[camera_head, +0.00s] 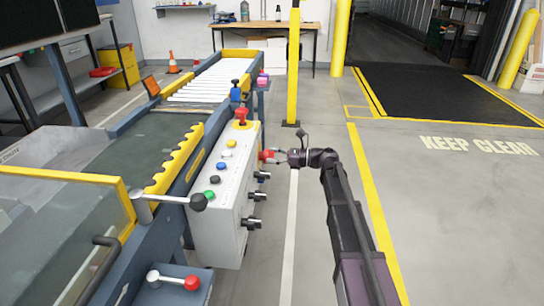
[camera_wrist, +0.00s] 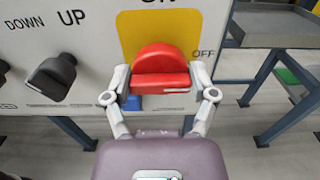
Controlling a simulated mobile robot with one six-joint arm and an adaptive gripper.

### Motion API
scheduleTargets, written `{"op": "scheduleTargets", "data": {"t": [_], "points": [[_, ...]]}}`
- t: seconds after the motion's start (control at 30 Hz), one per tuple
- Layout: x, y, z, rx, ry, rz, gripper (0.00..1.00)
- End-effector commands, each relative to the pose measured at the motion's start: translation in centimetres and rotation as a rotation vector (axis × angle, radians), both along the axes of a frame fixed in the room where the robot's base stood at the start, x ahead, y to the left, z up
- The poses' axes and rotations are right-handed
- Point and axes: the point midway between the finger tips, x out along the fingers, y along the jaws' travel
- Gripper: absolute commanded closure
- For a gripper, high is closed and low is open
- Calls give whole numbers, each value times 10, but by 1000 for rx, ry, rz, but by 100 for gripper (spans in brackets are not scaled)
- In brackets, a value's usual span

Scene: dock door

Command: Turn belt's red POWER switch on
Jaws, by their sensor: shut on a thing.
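The red POWER switch (camera_wrist: 161,66) sits on a yellow plate (camera_wrist: 136,27) on the panel's side face, filling the middle of the wrist view. Its grip bar lies roughly level, with a rounded red part above it. "OFF" is printed to the right of the plate, and a partly cut-off "ON" above it. My gripper (camera_wrist: 160,80) has one finger at each end of the red bar and is shut on it. In the head view, my gripper (camera_head: 277,157) reaches the red switch (camera_head: 265,155) from the right; the fingers partly hide it.
Black knobs marked UP and DOWN (camera_wrist: 52,76) are left of the switch. The grey control box (camera_head: 222,210) carries several coloured buttons and a red mushroom button (camera_head: 242,115) on top. A yellow post (camera_head: 293,70) stands beyond my gripper. The floor to the right is clear.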

Motion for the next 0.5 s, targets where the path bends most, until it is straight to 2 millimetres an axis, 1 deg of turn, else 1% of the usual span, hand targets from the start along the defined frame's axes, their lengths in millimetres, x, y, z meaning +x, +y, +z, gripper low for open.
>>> {"op": "scheduleTargets", "data": {"t": [0.27,0.5], "points": [[-1,1,0,-3,-105,1,74],[-1,2,0,-8,-284,1,74]]}}
